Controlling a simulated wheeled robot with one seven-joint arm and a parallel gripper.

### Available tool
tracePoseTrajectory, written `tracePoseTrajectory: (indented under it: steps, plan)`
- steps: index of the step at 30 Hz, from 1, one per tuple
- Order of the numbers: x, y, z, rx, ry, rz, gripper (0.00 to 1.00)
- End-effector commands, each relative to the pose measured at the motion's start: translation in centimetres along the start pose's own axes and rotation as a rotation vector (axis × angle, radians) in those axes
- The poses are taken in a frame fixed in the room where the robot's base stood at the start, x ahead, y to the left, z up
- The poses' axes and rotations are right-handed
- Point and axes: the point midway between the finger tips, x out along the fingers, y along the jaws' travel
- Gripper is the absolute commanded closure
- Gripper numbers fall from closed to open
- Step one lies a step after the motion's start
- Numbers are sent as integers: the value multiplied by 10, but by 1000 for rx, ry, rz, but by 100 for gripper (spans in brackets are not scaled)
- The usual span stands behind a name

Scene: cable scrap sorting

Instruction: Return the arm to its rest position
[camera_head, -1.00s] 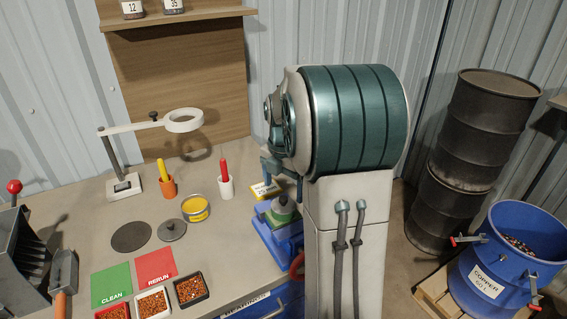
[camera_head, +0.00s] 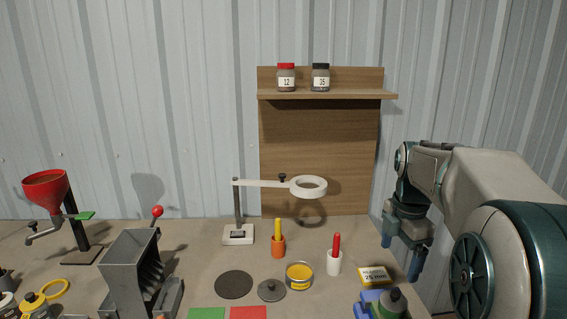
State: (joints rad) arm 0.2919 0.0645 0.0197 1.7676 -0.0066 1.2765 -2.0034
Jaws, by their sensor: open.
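My arm reaches in from the right edge of the head view, bent over the right end of the workbench (camera_head: 200,279).
A shelf (camera_head: 327,95) bears two jars.

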Motion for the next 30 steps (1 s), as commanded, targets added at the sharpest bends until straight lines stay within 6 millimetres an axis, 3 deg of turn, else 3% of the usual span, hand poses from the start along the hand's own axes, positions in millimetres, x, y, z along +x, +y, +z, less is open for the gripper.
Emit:
tracePoseTrajectory:
  steps: [3,15,24,30]
  plan:
    - [0,-18,-25,204,-8,29,14]
    - [19,-81,-91,924,30,133,14]
    - [46,-130,-127,1441,123,188,14]
    - [60,-150,-139,1659,176,197,14]
